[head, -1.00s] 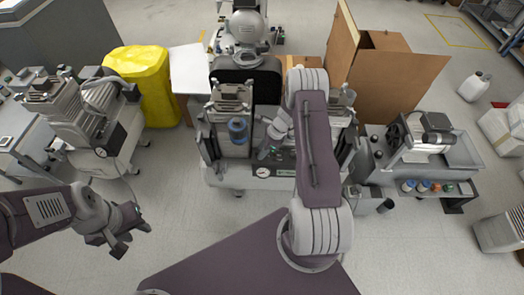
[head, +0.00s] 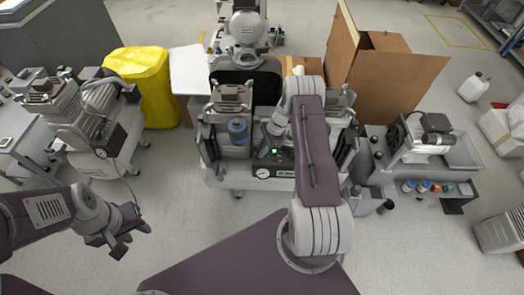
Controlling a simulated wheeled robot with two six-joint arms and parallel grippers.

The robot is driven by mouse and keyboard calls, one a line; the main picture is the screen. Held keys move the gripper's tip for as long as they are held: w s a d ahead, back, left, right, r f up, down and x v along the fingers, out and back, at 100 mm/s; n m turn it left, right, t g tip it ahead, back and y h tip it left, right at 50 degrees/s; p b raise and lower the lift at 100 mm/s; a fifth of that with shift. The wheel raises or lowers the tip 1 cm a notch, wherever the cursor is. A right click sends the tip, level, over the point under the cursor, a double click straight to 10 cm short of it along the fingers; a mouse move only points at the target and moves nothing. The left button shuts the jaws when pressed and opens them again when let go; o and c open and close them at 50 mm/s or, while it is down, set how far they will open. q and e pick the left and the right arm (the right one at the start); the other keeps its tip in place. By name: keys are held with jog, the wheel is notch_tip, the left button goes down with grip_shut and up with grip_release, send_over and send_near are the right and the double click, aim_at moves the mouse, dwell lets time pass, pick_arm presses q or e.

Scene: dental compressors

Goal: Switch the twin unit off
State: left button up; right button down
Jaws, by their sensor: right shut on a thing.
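The twin unit (head: 232,178) stands in the middle, with two grey compressor heads above a white tank. Its dark front panel (head: 268,161) carries a lit green light (head: 274,152) and a round white gauge (head: 263,173). My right arm reaches over the unit and covers part of its right half. My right gripper (head: 271,134) is just above and behind the green light, between the two heads. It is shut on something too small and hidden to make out. My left gripper (head: 128,238) is open and empty over the floor at the lower left.
A compressor on a cart (head: 85,125) stands at the left, before a yellow covered bin (head: 143,85). Cardboard boxes (head: 385,75) stand behind at the right. Another compressor bench (head: 455,160) is at the right. Floor is clear at the front left.

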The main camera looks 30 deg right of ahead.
jog(key=n, duration=0.1)
jog(key=n+g+b, duration=0.1)
jog(key=n, duration=0.1)
jog(key=n+b, duration=0.1)
jog(key=shift+w+f+n+g, duration=0.15)
jog(key=shift+w+n+g, duration=0.1)
jog(key=shift+n+g, duration=0.05)
jog(key=shift+w+n+g+b, duration=0.1)
jog(key=shift+n+g+b, duration=0.5)
jog(key=shift+n+b, duration=0.7)
jog(key=shift+n, duration=0.5)
jog(key=shift+a, duration=0.1)
jog(key=c, duration=1.5)
grip_release()
jog(key=shift+o, duration=0.2)
jog(key=shift+h, duration=0.3)
jog(key=p+v, duration=0.2)
jog(key=v, duration=0.7)
jog(key=shift+o, duration=0.3)
jog(key=shift+w, duration=0.1)
